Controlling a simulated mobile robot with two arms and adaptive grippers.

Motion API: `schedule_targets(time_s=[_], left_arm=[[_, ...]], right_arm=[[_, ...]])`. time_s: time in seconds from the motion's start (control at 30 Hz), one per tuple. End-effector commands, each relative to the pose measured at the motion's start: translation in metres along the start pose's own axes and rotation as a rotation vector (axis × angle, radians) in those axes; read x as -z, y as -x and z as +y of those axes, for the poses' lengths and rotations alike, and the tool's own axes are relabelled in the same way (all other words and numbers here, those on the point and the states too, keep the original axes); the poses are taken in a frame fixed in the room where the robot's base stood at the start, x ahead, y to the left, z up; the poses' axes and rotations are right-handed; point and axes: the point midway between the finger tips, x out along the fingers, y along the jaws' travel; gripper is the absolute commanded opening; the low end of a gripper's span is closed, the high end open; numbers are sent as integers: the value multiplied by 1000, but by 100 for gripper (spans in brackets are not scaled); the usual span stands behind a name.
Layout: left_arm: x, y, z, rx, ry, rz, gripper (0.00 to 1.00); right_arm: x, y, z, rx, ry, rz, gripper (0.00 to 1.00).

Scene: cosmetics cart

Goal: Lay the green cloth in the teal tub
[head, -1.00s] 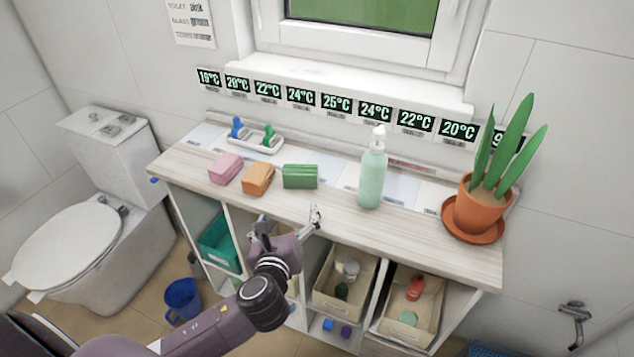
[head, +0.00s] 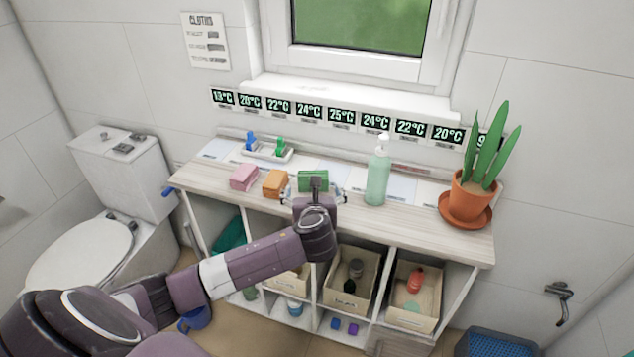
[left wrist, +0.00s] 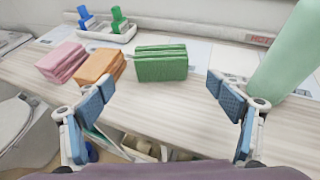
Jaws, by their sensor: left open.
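The green cloth (head: 313,181), a folded block, lies on the cart top to the right of the orange cloth. It also shows in the left wrist view (left wrist: 161,64), centred ahead of my fingers. My left gripper (head: 314,196) is open and empty in front of the green cloth, its fingers spread wider than the cloth; the left wrist view shows both fingertips (left wrist: 166,92) short of it. The teal tub (head: 229,236) sits in the left upper compartment below the top, partly hidden by the cart and my arm. My right gripper is in neither view.
Orange (head: 275,183) and pink (head: 244,177) cloths lie left of the green one. A mint pump bottle (head: 378,178) stands close on its right. A white tray (head: 266,154) holds blue and green items behind. A potted plant (head: 465,202) stands at the right end.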

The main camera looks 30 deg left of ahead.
Motion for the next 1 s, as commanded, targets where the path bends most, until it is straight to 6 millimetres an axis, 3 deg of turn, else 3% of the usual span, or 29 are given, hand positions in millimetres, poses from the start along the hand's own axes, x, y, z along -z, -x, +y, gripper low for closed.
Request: schedule_targets(time_s=[0.37, 0.7, 1.0], left_arm=[[-3, -30, -1, -1, -2, -1, 86], [-6, -68, -4, 0, -2, -1, 86], [-5, -74, -4, 2, -2, 0, 86]], right_arm=[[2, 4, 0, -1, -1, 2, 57], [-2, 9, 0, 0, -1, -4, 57], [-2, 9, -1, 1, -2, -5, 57]])
